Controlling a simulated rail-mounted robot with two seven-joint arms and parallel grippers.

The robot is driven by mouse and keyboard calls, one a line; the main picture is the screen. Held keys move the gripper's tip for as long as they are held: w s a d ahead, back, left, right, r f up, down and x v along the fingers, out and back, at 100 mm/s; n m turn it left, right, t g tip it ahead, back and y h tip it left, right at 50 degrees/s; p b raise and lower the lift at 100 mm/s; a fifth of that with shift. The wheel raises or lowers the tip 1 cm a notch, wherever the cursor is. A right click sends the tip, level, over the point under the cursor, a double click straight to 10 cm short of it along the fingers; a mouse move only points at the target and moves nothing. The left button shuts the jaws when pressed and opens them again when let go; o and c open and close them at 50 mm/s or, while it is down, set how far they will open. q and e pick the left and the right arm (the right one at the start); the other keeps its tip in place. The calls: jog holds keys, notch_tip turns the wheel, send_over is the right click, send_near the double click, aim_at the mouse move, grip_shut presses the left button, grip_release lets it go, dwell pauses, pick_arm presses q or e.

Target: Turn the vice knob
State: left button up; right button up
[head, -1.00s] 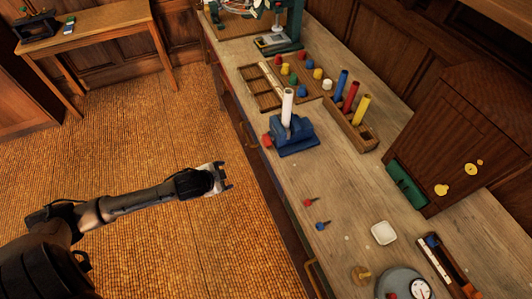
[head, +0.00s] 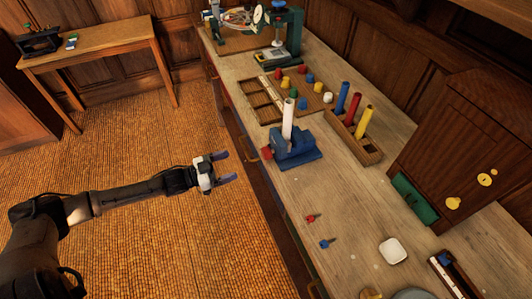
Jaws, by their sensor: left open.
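The blue vice (head: 295,150) stands on the wooden workbench (head: 345,213) near its front edge. A white cylinder (head: 288,117) stands upright in it. A red knob (head: 267,153) sits on the vice's left side, at the bench edge. My left gripper (head: 221,168) is open and empty, over the floor to the left of the knob and apart from it. Its two fingers point right, toward the bench. My right gripper is not in view.
A rack (head: 366,150) with blue, red and yellow cylinders stands right of the vice. A divided tray (head: 262,101) and several coloured pegs lie behind it. Small red (head: 312,217) and blue (head: 327,242) pieces and a white dish (head: 393,250) lie nearer. Floor (head: 150,225) left of the bench is clear.

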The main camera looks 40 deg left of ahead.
aim_at(263, 154)
pick_arm(q)
jog(key=b+x, duration=0.2)
jog(key=x, duration=0.9)
jog(key=shift+w+d, duration=0.1)
jog(key=shift+w, duration=0.2)
jog(key=shift+x, duration=0.8)
jog(key=shift+w+d, duration=0.1)
jog(key=shift+w, duration=0.05)
